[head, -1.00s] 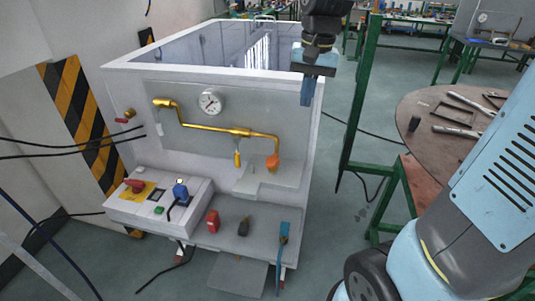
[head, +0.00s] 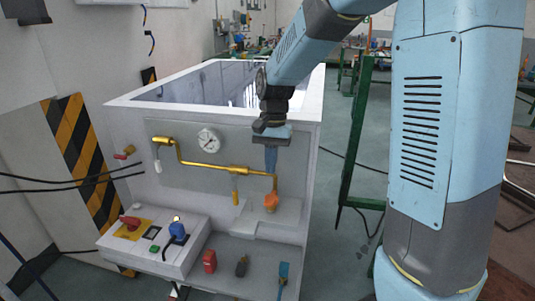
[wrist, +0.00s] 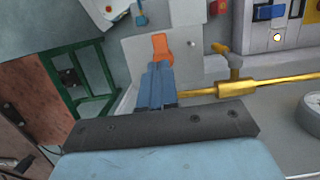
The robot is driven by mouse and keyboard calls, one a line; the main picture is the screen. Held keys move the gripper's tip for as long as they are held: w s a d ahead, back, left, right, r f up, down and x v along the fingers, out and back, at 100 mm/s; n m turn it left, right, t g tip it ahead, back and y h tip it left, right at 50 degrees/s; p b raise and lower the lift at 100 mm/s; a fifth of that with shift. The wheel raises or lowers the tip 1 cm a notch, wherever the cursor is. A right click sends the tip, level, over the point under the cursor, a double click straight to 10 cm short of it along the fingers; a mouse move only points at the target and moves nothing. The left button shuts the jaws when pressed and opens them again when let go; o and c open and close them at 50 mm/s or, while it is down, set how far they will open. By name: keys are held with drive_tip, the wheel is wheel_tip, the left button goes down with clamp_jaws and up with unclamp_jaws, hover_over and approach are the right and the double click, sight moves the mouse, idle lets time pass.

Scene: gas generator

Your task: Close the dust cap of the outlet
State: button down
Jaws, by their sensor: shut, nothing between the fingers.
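An orange part (head: 271,201), likely the outlet's dust cap, sits at the lower right end of the yellow brass pipe (head: 225,168) on the front of the white generator box. It also shows in the wrist view (wrist: 162,46), just beyond my fingertips. I cannot tell how far the cap is turned over the outlet opening. My gripper (head: 271,172) points down above the orange part, with its blue fingers together and empty. In the wrist view my gripper (wrist: 155,70) is lined up close to the orange part; contact cannot be told.
A pressure gauge (head: 208,141) and the brass pipe lie close beside my gripper. A small yellow valve handle (head: 235,190) hangs left of the orange part. The control box (head: 155,240) with red and blue fittings is lower left. A green frame (head: 352,150) stands to the right.

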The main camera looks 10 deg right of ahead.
sight(268, 202)
drive_tip(key=x, duration=0.8)
drive_tip(key=shift+f, duration=0.35)
